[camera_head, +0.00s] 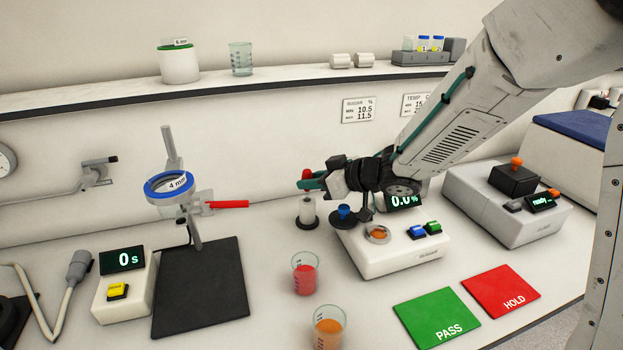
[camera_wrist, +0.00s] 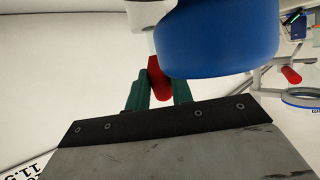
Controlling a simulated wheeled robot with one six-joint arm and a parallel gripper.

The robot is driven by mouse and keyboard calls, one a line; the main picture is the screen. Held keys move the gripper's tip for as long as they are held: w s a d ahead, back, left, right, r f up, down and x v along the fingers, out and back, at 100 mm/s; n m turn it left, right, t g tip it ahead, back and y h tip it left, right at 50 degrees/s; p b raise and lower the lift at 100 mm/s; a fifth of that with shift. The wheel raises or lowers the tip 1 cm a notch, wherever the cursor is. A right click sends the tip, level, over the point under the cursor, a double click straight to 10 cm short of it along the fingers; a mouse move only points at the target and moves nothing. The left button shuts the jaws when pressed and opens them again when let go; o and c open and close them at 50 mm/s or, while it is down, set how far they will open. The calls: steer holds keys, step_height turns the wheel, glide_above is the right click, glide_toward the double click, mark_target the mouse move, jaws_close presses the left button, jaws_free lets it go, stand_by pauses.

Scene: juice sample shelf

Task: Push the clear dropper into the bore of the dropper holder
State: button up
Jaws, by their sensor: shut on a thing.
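My gripper (camera_head: 308,183) has dark green fingers and is shut on the red top of the dropper (camera_head: 306,174). The red top also shows between the fingers in the wrist view (camera_wrist: 157,80). The dropper holder appears to be the pale cylinder on a round black base (camera_head: 307,212), directly below the fingers. A pale cylinder (camera_wrist: 148,12) shows at the top edge of the wrist view.
A blue-topped piece (camera_head: 344,211) stands close on the right, below my wrist. A white meter (camera_head: 385,258) sits beside it. Cups with red (camera_head: 305,278) and orange (camera_head: 328,330) liquid stand in front.

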steer(key=o, duration=0.8)
steer(key=v, duration=0.7)
steer(key=shift+s+d, duration=0.1)
steer(key=shift+d, duration=0.1)
steer(key=s+d+r+m+t+h, duration=0.1)
steer(key=d+r+m+t+h, duration=0.2)
steer(key=d+h, duration=0.45)
steer(key=s+d+r+m+t+h, duration=0.15)
steer(key=d+r+m+h, duration=0.25)
steer(key=d, duration=0.6)
steer(key=s+d+f+m+g+h, duration=0.1)
steer(key=s+d+m+g, duration=0.15)
steer(key=s, duration=0.45)
steer(key=s+d+m+g+h, duration=0.1)
steer(key=s+d+m+g, duration=0.15)
steer(key=s, duration=0.45)
steer(key=s+a+g, duration=0.1)
steer(key=s, duration=0.3)
steer(key=s+a+f+g+y, duration=0.1)
steer(key=s+a+g, duration=0.1)
steer(key=s, duration=0.3)
steer(key=s+a+f+g+y, duration=0.1)
steer(key=s+g, duration=0.1)
steer(key=s, duration=0.3)
steer(key=shift+s+a+n+g, duration=0.1)
steer(key=shift+a+n+g, duration=0.15)
steer(key=shift+n, duration=0.05)
